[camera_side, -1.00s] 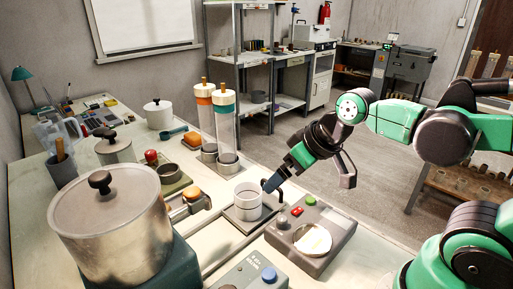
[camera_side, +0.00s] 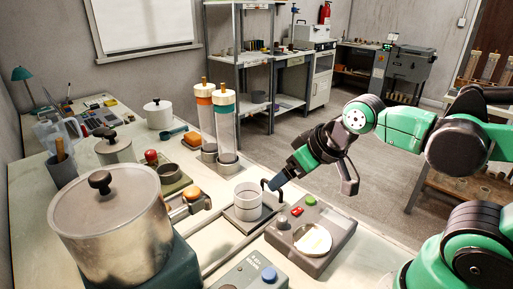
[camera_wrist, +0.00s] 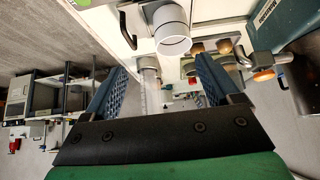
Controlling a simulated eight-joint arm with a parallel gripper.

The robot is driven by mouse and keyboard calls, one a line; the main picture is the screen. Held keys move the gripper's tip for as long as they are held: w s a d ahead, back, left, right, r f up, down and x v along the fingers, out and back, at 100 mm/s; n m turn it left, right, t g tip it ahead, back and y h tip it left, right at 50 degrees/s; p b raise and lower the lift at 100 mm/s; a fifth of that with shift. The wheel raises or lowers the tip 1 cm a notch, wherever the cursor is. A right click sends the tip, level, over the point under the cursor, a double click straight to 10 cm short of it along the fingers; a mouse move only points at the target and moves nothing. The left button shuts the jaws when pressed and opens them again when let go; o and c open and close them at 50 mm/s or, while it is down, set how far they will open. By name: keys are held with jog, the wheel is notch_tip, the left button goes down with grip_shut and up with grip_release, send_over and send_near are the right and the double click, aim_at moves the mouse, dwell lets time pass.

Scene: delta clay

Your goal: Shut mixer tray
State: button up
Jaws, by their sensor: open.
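The mixer tray (camera_side: 243,221) is a flat grey plate on rails on the bench, pulled out toward the front right, with a white cup (camera_side: 248,203) upright on it. A dark arched handle (camera_side: 265,186) stands at its right edge. In the wrist view the cup (camera_wrist: 173,38) is at top centre and the handle (camera_wrist: 127,30) is left of it. My gripper (camera_wrist: 162,66) is open, with its two blue fingers apart and nothing between them. In the side view my gripper (camera_side: 276,183) is beside the top of the handle; whether it touches is unclear.
A grey control box (camera_side: 318,255) with red and green buttons is close right of the tray. A large lidded steel pot (camera_side: 112,225) stands at the left. Two clear tubes (camera_side: 226,135) stand behind the tray. A box with a blue knob (camera_side: 250,272) is in front.

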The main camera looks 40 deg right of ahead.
aim_at(237, 208)
jog(key=shift+w+d+r, duration=0.1)
jog(key=shift+w+d, duration=0.1)
jog(key=shift+d, duration=0.1)
jog(key=c, duration=0.3)
jog(key=w+d, duration=0.1)
jog(key=d+g, duration=0.1)
jog(key=d, duration=0.1)
jog(key=w+d+r+g+y, duration=0.1)
jog(key=shift+w+d, duration=0.3)
jog(key=shift+d, duration=0.1)
grip_shut()
jog(key=w+d+f+n+y, duration=0.15)
jog(key=d+y, duration=0.25)
jog(key=d, duration=0.7)
jog(key=shift+g, duration=0.4)
jog(key=x, duration=0.9)
jog(key=shift+w+a, duration=0.1)
jog(key=shift+w, duration=0.4)
jog(key=a, duration=0.1)
jog(key=a+f, duration=0.1)
jog(key=a, duration=0.1)
jog(key=shift+w+a+f, duration=0.1)
jog(key=shift+a, duration=0.05)
jog(key=shift+a+f, duration=0.1)
jog(key=shift+a, duration=0.4)
jog(key=a, duration=1)
jog(key=shift+a, duration=0.35)
